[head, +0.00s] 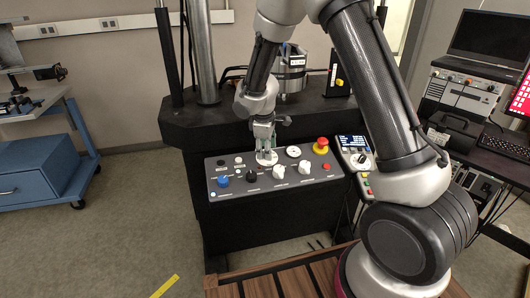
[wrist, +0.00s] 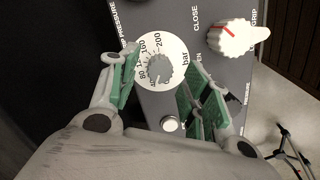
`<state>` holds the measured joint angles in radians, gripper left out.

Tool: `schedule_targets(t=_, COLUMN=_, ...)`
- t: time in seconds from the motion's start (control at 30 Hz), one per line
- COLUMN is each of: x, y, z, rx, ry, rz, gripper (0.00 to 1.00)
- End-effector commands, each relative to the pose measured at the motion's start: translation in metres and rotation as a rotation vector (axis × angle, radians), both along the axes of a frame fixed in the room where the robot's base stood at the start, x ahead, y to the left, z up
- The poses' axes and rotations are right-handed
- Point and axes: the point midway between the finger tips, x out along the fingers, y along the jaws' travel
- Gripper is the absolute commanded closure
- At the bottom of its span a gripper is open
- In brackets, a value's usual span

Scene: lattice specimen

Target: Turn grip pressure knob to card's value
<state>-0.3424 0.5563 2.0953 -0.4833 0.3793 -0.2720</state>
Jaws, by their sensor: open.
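The grip pressure knob (wrist: 158,69) is a small grey ridged knob on a white round dial marked with bar numbers, among them 80, 160 and 200. My gripper (wrist: 163,80) is open, with green-padded fingers on either side of the knob; I cannot tell whether they touch it. Its exact pointer setting is unclear. In the head view my gripper (head: 265,148) points down over the white dial (head: 266,159) on the sloped control panel (head: 235,194), and hides most of the knob. I cannot make out a card with a readable value.
The panel also bears a blue knob (head: 223,181), a black knob (head: 251,176), white knobs (head: 278,171) and a red mushroom button (head: 321,146). A white knob with a red line (wrist: 235,37) is close to the dial. A handheld pendant (head: 358,155) is right of the panel.

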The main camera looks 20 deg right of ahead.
Motion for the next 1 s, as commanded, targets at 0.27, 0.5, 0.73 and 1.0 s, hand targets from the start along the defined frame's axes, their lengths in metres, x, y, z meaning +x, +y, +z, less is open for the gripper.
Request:
schedule_targets(t=0.27, x=0.004, y=-0.002, z=-0.02, rx=0.001, ry=0.0, rz=0.0, gripper=0.52)
schedule_targets(t=0.5, x=0.004, y=-0.002, z=-0.02, rx=0.001, ry=-0.001, rz=-0.001, gripper=0.6)
schedule_targets(t=0.73, x=0.004, y=-0.002, z=-0.02, rx=0.0, ry=0.0, rz=-0.001, gripper=0.98)
schedule_targets(t=1.0, x=0.004, y=-0.002, z=-0.02, rx=0.005, ry=-0.001, rz=-0.019, gripper=0.98)
